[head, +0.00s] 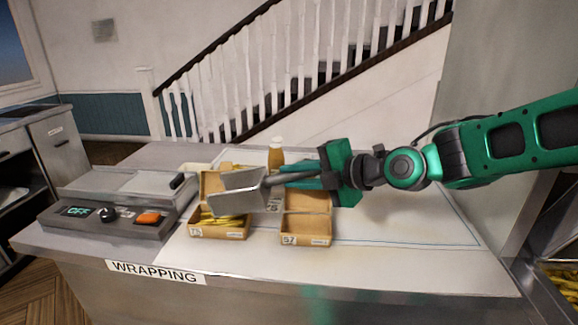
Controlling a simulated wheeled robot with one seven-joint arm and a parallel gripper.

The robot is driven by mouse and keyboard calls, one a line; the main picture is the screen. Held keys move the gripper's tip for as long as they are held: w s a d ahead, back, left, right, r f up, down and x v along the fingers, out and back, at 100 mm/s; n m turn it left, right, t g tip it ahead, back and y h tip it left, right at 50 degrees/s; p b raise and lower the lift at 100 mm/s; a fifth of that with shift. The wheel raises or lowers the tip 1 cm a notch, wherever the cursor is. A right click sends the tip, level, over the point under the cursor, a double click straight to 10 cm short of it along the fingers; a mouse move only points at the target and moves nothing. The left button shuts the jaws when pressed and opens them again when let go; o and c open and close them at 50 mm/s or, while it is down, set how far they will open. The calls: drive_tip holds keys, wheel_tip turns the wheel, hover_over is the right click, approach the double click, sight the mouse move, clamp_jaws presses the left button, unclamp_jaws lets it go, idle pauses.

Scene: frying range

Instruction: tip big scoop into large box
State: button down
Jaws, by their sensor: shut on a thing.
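My gripper (314,178) is shut on the handle of a big metal scoop (240,192) and holds it above the counter. The scoop's pan points left and looks tilted, over the front left cardboard box (218,236). That box stands open and has yellow fries (222,221) in it. I cannot tell from the tags which box is the large one. Whether fries remain in the scoop is not clear.
A grey device (115,205) with an OFF display and an orange button stands at the left of the counter (400,265). A yellow-brown bottle (276,156) stands behind the boxes, with more fries near it. The counter's right side is clear.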

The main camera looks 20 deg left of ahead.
drive_tip(key=shift+w+d+f+m+y, duration=0.15)
drive_tip(key=shift+d+f+m+y, duration=0.15)
drive_tip(key=shift+d+y, duration=0.25)
drive_tip(key=shift+w+d+f+m+y, duration=0.1)
drive_tip(key=shift+d+f+m+y, duration=0.15)
drive_tip(key=shift+d+y, duration=0.25)
drive_tip(key=shift+s+a, duration=0.1)
idle(0.5)
